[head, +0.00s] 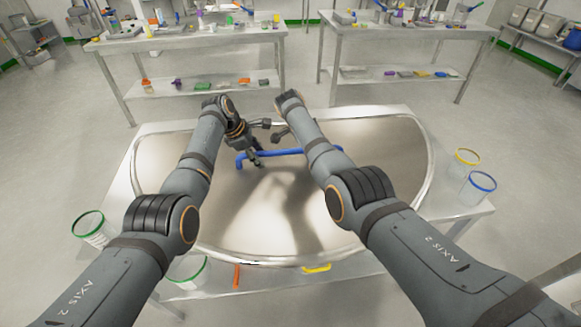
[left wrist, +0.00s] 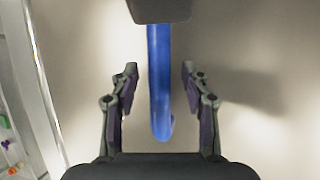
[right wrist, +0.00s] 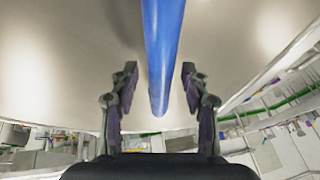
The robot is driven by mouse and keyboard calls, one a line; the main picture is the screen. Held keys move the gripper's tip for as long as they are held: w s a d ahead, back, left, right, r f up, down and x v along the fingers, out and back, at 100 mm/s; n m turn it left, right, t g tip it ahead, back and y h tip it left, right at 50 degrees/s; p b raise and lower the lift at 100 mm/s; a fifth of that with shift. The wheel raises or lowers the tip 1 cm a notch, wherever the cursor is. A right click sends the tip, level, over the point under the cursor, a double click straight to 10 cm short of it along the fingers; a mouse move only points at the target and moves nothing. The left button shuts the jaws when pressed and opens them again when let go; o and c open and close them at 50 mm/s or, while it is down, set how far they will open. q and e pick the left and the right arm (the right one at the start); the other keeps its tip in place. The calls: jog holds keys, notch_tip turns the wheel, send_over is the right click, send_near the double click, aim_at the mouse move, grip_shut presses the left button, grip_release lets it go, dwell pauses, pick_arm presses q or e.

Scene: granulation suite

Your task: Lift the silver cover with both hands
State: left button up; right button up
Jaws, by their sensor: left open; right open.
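The silver cover (head: 300,215) is a wide, shiny oval lid lying on a table. A blue bar handle (head: 283,153) stands on its far middle part. My left gripper (head: 254,157) is at the left end of the handle. In the left wrist view the blue handle (left wrist: 159,80) runs between the open fingers (left wrist: 159,85), with gaps on both sides. My right gripper is mostly hidden behind its arm in the head view. In the right wrist view the handle (right wrist: 161,55) lies between its open fingers (right wrist: 160,85), apart from both.
Clear tubs with a green rim (head: 92,228), a yellow rim (head: 466,160) and a blue rim (head: 481,184) stand around the cover. A yellow item (head: 316,268) lies at its near edge. Benches with lab items (head: 190,42) stand behind.

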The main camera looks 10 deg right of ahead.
pick_arm(q)
grip_shut()
pick_arm(e)
grip_shut()
pick_arm(q)
jog(key=shift+r, duration=0.1)
pick_arm(e)
jog(key=shift+r, duration=0.15)
